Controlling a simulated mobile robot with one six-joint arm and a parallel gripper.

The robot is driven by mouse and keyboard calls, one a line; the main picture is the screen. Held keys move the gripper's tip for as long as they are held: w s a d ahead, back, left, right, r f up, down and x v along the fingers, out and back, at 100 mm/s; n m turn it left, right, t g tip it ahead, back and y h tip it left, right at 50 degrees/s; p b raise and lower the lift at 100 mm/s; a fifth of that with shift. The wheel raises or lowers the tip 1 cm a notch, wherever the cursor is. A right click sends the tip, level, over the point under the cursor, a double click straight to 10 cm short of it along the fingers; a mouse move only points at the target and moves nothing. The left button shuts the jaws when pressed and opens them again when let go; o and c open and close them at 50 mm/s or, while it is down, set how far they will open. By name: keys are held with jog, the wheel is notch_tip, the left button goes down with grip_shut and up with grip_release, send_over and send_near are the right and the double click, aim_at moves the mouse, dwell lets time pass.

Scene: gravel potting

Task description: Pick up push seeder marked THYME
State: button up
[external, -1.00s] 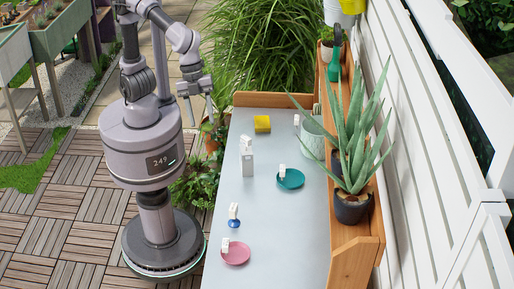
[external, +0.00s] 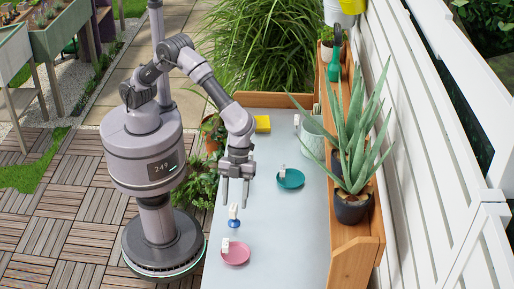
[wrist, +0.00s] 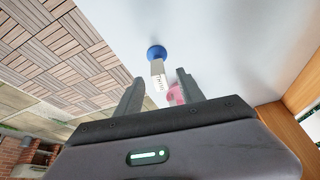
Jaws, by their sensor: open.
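The push seeder marked THYME is a small blue piece (external: 234,223) with a white label (external: 233,210), standing on the table. In the wrist view its blue end (wrist: 157,52) shows just past the fingertips, and the label (wrist: 158,78), reading THYME, appears between the fingers. My gripper (external: 234,203) is open and empty, pointing down above the seeder; in the wrist view its two fingers (wrist: 160,77) stand apart on either side of the label. I cannot tell the exact height gap.
A pink saucer (external: 236,257) with a white tag lies in front of the seeder. A wooden shelf with an aloe (external: 352,150) borders the right.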

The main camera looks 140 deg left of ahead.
aim_at(234, 205)
jog(key=b+x, duration=0.1)
jog(key=x, duration=0.3)
jog(key=shift+w+d+f+b, duration=0.1)
jog(key=shift+d+f+b, duration=0.05)
jog(key=shift+f+b, duration=0.2)
jog(key=shift+r, duration=0.2)
grip_shut()
jog(key=shift+r, duration=0.1)
